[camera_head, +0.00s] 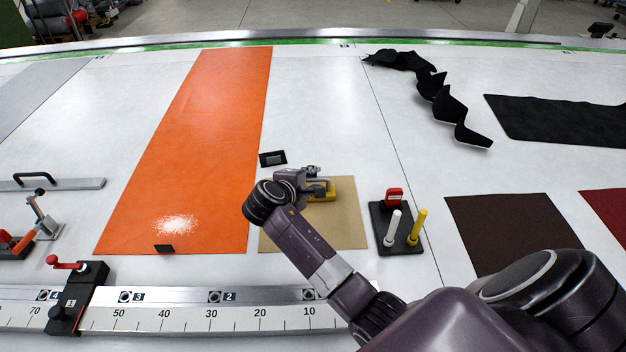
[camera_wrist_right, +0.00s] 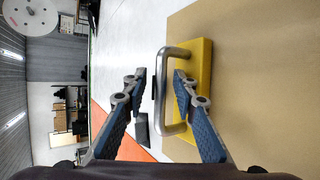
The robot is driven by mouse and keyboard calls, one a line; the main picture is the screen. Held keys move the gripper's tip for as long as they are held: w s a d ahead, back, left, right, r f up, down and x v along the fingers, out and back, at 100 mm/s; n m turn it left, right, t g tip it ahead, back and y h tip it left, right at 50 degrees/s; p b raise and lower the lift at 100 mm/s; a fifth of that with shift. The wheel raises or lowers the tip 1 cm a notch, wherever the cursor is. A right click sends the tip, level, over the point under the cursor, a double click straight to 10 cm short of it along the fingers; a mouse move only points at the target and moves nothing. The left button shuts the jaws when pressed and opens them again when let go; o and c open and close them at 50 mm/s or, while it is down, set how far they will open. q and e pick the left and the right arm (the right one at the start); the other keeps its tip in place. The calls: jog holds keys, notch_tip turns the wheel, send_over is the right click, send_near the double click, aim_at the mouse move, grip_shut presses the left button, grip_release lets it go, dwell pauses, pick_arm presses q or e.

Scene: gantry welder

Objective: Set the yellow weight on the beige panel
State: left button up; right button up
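The yellow weight (camera_head: 331,187) sits at the far part of the beige panel (camera_head: 345,225). In the right wrist view the yellow weight (camera_wrist_right: 205,60) has a silver bar handle and appears to rest flat on the beige panel (camera_wrist_right: 265,90), near its edge. My right gripper (camera_head: 314,184) is over the weight and partly hides it. In the wrist view my right gripper (camera_wrist_right: 160,76) is open, with one finger on each side of the handle bar. One finger reaches between the bar and the yellow block. My left gripper is not in view.
An orange sheet (camera_head: 205,140) lies left of the beige panel. A black holder (camera_head: 398,240) with red, white and yellow pieces stands right of it. A small black block (camera_head: 272,158) lies just beyond. A ruler rail (camera_head: 190,318) runs along the front. Dark sheets (camera_head: 510,228) lie right.

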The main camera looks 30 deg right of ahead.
jog(key=b+v, duration=0.1)
jog(key=v, duration=1.1)
jog(key=shift+b, duration=0.35)
